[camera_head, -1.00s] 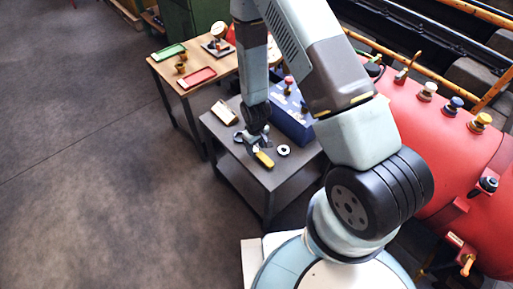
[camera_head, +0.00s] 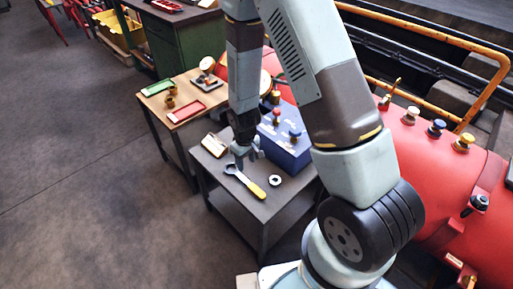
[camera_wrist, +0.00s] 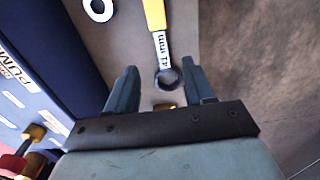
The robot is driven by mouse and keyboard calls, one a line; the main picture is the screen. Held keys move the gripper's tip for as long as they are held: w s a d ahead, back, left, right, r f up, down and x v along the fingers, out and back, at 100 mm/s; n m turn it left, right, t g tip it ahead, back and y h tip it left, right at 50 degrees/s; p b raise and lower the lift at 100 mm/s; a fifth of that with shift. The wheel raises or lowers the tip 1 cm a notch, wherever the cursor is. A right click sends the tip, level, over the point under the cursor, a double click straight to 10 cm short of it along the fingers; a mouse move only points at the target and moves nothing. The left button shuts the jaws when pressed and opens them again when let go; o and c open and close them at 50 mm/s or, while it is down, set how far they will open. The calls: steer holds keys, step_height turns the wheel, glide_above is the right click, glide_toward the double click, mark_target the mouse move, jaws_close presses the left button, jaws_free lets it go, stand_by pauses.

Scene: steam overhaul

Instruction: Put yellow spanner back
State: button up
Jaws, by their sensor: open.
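The spanner has a yellow handle (camera_head: 257,190) and a grey ring end, and lies on the grey side table (camera_head: 258,210), handle toward the table's front edge. In the wrist view the spanner (camera_wrist: 155,18) has its dark ring end between and just beyond my open fingers, with lettering on its shaft. My gripper (camera_head: 246,156) is over the table near the ring end in the head view. It also shows in the wrist view (camera_wrist: 161,70), its two fingers spread and nothing held. I cannot tell the exact height of the fingers above the table.
A white ring (camera_head: 275,180) lies right of the spanner. A blue box (camera_head: 287,150) with knobs stands behind it. A tan block (camera_head: 214,145) lies at the table's left. A wooden table (camera_head: 190,88) holds green and red trays. A red boiler (camera_head: 430,165) is at right; floor at left is clear.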

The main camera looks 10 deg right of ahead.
steer(key=d+r+m+t, duration=0.15)
steer(key=d+r, duration=0.25)
steer(key=r, duration=1)
steer(key=d+r+m+t, duration=0.15)
steer(key=d+r, duration=0.25)
steer(key=r, duration=0.9)
steer(key=s+d+r+m+t, duration=0.1)
steer(key=s+d+r, duration=0.3)
steer(key=s+r, duration=0.4)
steer(key=s+d+r+m+t, duration=0.1)
steer(key=s+d+r, duration=0.3)
steer(key=s+r, duration=0.5)
step_height(320, 180, up, 2)
steer(key=shift+d+r+m+t, duration=0.1)
steer(key=shift+d+m+t, duration=0.2)
steer(key=shift+m, duration=0.6)
steer(key=shift+s+a, duration=0.1)
steer(key=shift+s, duration=0.05)
